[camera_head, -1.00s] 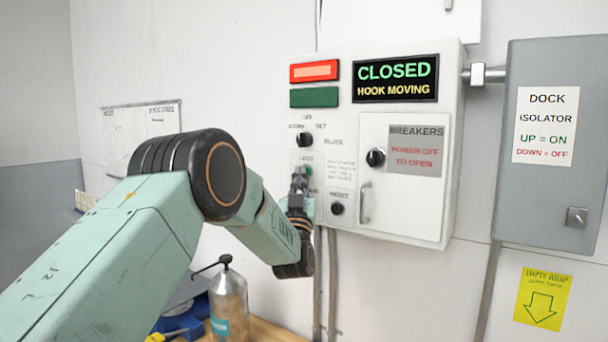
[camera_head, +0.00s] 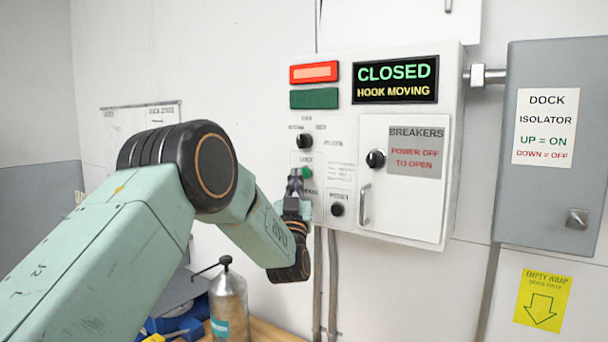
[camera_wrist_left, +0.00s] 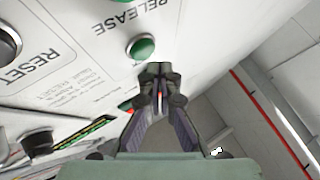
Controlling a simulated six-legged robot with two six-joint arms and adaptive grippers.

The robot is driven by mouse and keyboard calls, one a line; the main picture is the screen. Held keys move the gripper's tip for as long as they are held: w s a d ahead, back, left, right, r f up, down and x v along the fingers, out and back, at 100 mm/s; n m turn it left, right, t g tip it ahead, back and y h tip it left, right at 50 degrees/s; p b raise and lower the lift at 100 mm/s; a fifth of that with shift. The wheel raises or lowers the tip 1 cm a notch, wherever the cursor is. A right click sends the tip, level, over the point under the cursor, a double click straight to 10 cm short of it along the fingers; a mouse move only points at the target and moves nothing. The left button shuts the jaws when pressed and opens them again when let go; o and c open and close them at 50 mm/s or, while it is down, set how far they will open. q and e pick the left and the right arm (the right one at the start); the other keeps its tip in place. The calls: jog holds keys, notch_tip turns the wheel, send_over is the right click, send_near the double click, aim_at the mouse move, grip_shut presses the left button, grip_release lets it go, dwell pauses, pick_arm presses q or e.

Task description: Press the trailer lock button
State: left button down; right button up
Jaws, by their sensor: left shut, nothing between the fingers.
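The white control box (camera_head: 456,150) is on the wall. Its sign (camera_head: 396,78) reads CLOSED and HOOK MOVING. A round green button (camera_head: 307,172) is on the left part of its panel; a small label above it is too blurred to read. My left gripper (camera_head: 295,178) is shut and empty, its tips just left of the green button and slightly below it. In the left wrist view the green button (camera_wrist_left: 141,47) shows in full beside the word RELEASE, just beyond the shut fingertips (camera_wrist_left: 156,72), with a small apparent gap. My right gripper is out of view.
A black selector knob (camera_head: 305,140) is above the green button and a black reset knob (camera_head: 337,209) below right. The red lamp (camera_head: 314,71) looks lit; the green lamp (camera_head: 314,97) looks dark. A breaker door (camera_head: 425,205) is right. A pump bottle (camera_head: 229,305) stands below my arm.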

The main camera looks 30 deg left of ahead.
pick_arm(q)
jog(key=shift+s, duration=0.1)
jog(key=shift+s+a+p, duration=0.2)
jog(key=shift+s+p, duration=0.35)
jog(key=shift+s, duration=1.8)
